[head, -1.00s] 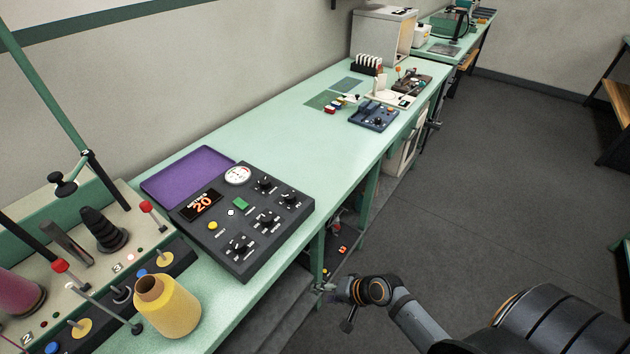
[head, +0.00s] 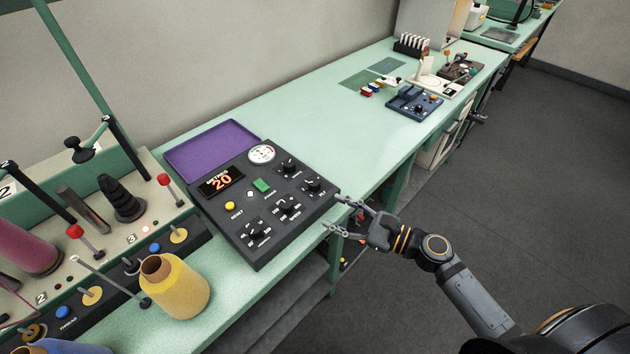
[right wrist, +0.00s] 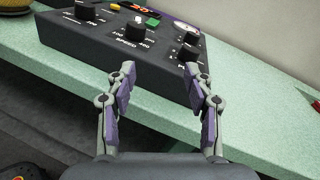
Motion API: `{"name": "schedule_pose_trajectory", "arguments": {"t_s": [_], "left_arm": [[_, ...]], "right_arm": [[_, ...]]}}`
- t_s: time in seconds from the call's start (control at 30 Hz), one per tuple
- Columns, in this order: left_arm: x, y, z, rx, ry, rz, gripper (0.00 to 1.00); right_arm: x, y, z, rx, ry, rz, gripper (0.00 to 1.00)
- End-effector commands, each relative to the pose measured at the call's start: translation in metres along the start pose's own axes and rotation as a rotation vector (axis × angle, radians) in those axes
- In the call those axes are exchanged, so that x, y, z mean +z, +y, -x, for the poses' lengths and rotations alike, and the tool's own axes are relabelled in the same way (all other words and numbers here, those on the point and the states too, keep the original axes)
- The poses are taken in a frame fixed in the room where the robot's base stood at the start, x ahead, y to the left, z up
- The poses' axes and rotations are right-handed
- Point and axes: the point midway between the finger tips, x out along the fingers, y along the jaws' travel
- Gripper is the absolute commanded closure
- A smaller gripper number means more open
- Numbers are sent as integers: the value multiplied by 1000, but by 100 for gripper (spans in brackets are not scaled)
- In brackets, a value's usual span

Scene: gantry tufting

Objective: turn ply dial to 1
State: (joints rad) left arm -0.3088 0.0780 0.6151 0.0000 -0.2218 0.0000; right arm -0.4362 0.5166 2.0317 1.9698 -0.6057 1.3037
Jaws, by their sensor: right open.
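The dark control panel (head: 235,232) lies tilted on the green bench and carries several black dials. The ply dial (head: 313,186) is the knob nearest the panel's right edge. In the right wrist view the ply dial (right wrist: 188,48) stands ahead of the right finger, its label partly hidden by that finger. My right gripper (head: 333,214) is open and empty, just off the panel's right front edge, apart from the dial. In the right wrist view its two fingers (right wrist: 160,72) point toward the panel. My left gripper is not in view.
The speed dial (right wrist: 137,30) sits left of the ply dial. A red 20 display (head: 221,181), a gauge (head: 262,154) and a green button (head: 262,185) share the panel. A purple tray (head: 212,146) lies behind. A yellow cone (head: 175,286) stands left.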

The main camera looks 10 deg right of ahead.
Motion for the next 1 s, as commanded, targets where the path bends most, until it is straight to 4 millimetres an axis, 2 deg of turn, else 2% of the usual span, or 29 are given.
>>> {"name": "schedule_pose_trajectory", "arguments": {"t_s": [0.03, 0.13, 0.3, 0.43, 0.57, 0.8, 1.0], "left_arm": [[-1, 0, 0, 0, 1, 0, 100], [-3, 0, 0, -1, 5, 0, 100], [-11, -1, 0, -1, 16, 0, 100], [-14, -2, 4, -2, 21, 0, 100], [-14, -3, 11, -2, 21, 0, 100], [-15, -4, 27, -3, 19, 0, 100], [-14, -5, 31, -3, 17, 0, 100]], "right_arm": [[-2, -14, 3, -41, -12, -104, 47], [-4, -32, 6, -100, -33, -258, 47], [-5, -38, 8, -121, -43, -316, 47], [-2, -41, 0, -123, -48, -310, 47], [1, -43, -19, -123, -51, -313, 47], [2, -48, -68, -120, -48, -312, 47], [0, -50, -92, -118, -45, -311, 47]]}}
